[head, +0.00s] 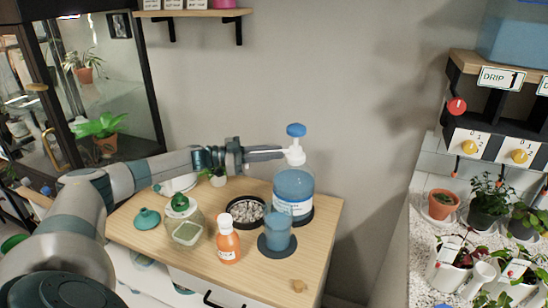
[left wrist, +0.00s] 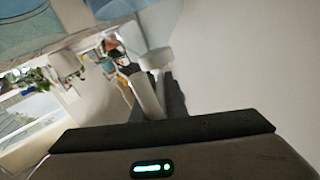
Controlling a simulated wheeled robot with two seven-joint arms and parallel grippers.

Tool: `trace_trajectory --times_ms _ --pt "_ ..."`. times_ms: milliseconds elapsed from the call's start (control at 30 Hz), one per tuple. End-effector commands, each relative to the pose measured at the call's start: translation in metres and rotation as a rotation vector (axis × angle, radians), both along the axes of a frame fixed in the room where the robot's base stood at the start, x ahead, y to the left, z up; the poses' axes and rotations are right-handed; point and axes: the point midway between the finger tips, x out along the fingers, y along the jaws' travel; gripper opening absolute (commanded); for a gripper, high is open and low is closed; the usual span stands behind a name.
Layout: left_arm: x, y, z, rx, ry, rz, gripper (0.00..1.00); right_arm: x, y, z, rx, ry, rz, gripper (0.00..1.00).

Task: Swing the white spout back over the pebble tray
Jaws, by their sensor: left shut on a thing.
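The white spout (left wrist: 147,95) belongs to the pump on a big blue bottle (head: 293,187) with a blue top knob (head: 296,130). My left gripper (head: 282,153) comes in level from the left and is shut on the spout, just left of the white pump collar (head: 295,156). In the left wrist view the spout lies between my dark fingers (left wrist: 158,98). In the head view the fingers hide most of the spout. The pebble tray (head: 246,226), round and black with pale pebbles, sits on the wooden cabinet below and left of the pump. My right gripper is not in view.
On the cabinet top (head: 317,235), a blue cup (head: 278,231) on a dark coaster, an orange bottle (head: 228,243) and a green-topped jar (head: 186,222) crowd the tray. A wall shelf (head: 190,13) hangs above. Potted plants and a drip stand (head: 490,95) are at the right.

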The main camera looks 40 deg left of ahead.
Motion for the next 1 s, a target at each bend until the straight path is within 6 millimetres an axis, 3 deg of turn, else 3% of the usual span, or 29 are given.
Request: trace_trajectory --times_ms 433,467,500,1000 --pt "-0.0003 0.0 0.0004 0.003 -0.002 -0.013 0.0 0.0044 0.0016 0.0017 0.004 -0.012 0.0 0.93" --pt "-0.0002 0.0001 0.0005 0.003 -0.003 -0.013 0.2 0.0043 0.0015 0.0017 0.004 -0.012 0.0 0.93" --pt "-0.0002 0.0001 0.0006 0.002 -0.003 -0.012 0.29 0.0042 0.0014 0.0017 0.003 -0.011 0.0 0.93" --pt "-0.0049 0.0062 -0.0005 0.003 -0.002 -0.008 0.29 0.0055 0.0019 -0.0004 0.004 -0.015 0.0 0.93"
